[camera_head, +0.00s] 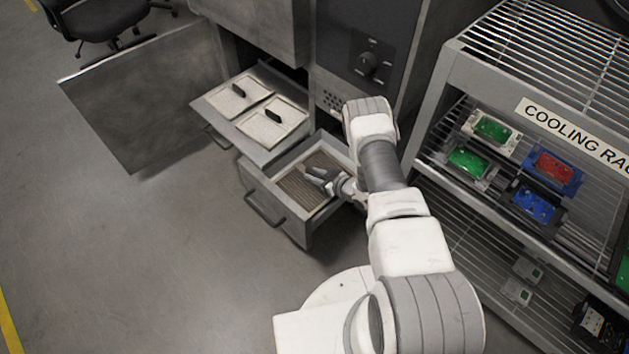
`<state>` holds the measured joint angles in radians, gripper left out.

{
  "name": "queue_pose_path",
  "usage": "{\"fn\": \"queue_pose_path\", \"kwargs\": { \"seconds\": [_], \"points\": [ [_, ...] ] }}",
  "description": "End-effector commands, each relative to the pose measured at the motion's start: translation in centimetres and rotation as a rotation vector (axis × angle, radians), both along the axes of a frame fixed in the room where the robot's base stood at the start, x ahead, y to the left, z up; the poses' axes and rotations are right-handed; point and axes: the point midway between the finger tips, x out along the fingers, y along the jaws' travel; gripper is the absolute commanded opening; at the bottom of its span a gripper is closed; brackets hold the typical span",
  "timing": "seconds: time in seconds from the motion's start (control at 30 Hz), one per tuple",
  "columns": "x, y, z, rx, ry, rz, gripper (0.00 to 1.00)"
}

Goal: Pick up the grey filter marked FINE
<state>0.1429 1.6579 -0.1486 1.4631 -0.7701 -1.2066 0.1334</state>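A grey-brown ribbed panel (298,192) lies inside the lower open drawer (283,216); it may be the filter, but no FINE marking can be read. My gripper (313,177) is low at the drawer, over or at the panel's right part. Its dark fingers point left. They are too small to tell whether they are open, shut or touching the panel. My wrist and arm hide the right side of the drawer.
An upper drawer (215,112) stands open with two pale panels with black handles (271,122). An open cabinet door (140,100) is at left. A cooling rack (453,75) with coloured modules stands at right. The floor at lower left is clear.

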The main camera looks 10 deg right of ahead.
Motion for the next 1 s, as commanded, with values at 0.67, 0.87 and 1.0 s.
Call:
{"fn": "queue_pose_path", "kwargs": {
  "seconds": [0.67, 0.87, 1.0],
  "points": [
    [0.1, 0.0, 0.5, 0.0, -0.002, 0.0, 0.0],
    [0.1, 0.0, 4.1, 0.001, -0.003, 0.0, 0.0],
    [0.1, -0.1, 7.0, 0.0, -0.003, -0.001, 0.0]
  ]
}}
